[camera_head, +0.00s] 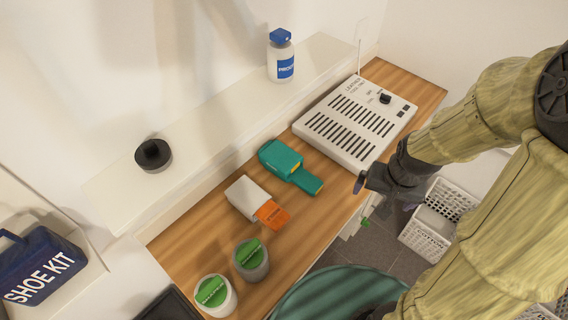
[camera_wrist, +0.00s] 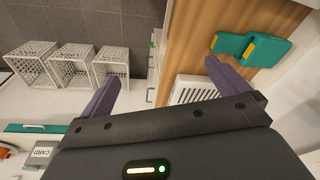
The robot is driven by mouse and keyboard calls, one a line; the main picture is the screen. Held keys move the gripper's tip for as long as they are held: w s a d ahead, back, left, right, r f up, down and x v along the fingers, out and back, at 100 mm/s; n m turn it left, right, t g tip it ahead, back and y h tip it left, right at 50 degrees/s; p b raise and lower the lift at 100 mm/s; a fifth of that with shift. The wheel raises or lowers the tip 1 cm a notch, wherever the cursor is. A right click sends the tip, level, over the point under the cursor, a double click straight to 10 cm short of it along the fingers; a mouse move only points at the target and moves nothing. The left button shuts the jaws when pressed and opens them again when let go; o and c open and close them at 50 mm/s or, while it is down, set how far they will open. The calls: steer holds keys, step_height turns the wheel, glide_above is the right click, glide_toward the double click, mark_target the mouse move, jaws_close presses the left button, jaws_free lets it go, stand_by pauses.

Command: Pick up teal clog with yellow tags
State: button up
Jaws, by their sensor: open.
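The teal clog with yellow tags (camera_head: 290,165) lies on the wooden counter (camera_head: 203,234), between the white vented box and a white item with an orange label. In the wrist view the teal clog (camera_wrist: 250,48) is at the upper right, beyond my right finger and apart from it. My gripper (camera_head: 370,185) is off the counter's front edge, to the right of the clog. In the wrist view my gripper (camera_wrist: 160,80) is open, with its two purple fingers wide apart and nothing between them.
The white vented box (camera_head: 356,122) stands right behind the clog. The white and orange item (camera_head: 257,202) and two green-lidded jars (camera_head: 251,259) stand to the left. A ledge holds a bottle (camera_head: 281,56) and a black puck (camera_head: 153,155). White crates (camera_wrist: 70,67) are on the floor.

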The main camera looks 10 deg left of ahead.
mark_target(286, 159)
steer(key=a+f+m+y+b, duration=0.1)
steer(key=a+f+m, duration=0.2)
steer(key=f, duration=0.2)
steer(key=w+a+f+m+g+y+b, duration=0.1)
steer(key=a+f+m+y, duration=0.1)
steer(key=f, duration=0.3)
steer(key=w+a+f+m+y+b, duration=0.1)
steer(key=a+f+m+y+b, duration=0.1)
steer(key=f, duration=0.4)
steer(key=shift+a+m, duration=0.85)
steer(key=shift+m, duration=0.25)
steer(key=w+a+m+y, duration=0.1)
steer(key=w+a+m+t+y+b, duration=0.1)
steer(key=m, duration=0.1)
steer(key=w+a+m+y, duration=0.1)
steer(key=a+m, duration=0.1)
steer(key=shift+f+y, duration=0.2)
steer(key=shift+y, duration=0.1)
steer(key=w+r+m+t+y+b, duration=0.2)
steer(key=w+r+m+t+y, duration=0.1)
steer(key=w+r+m+t, duration=0.1)
steer(key=w+r+m, duration=0.1)
steer(key=w+m, duration=0.1)
steer(key=m, duration=0.1)
steer(key=shift+w+a+m+t, duration=0.2)
steer(key=shift+m+t, duration=0.1)
steer(key=shift+m, duration=0.1)
